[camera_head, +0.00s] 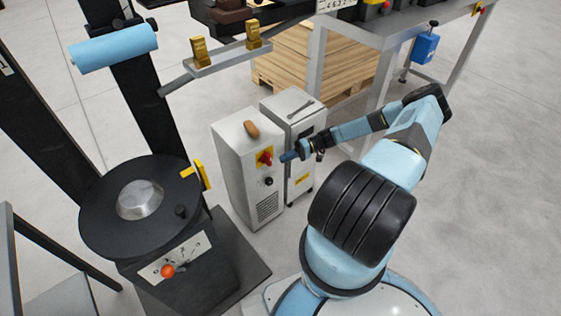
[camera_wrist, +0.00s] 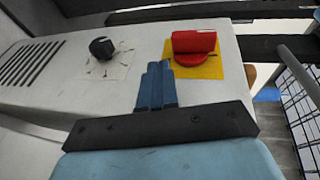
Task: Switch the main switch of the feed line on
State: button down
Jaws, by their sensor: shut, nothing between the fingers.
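The main switch is a red rotary handle (camera_head: 265,158) on a yellow plate, on the front of a white cabinet (camera_head: 237,180). In the wrist view the red handle (camera_wrist: 194,46) sits on its yellow plate (camera_wrist: 212,68) at upper right, with its grip lying crosswise in the picture. My gripper (camera_head: 284,157) is shut and empty, just right of the switch in the head view. In the wrist view my blue fingertips (camera_wrist: 159,68) are together, just left of and below the red handle. I cannot tell whether they touch it.
A black knob (camera_wrist: 101,47) sits beside the switch on the same panel. A brown object (camera_head: 251,129) lies on the white cabinet. A black turntable machine (camera_head: 140,215) stands at left.

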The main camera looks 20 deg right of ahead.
jog(key=f+v, duration=0.2)
jog(key=v, duration=0.7)
jog(key=shift+d, duration=0.55)
jog(key=shift+r, duration=0.1)
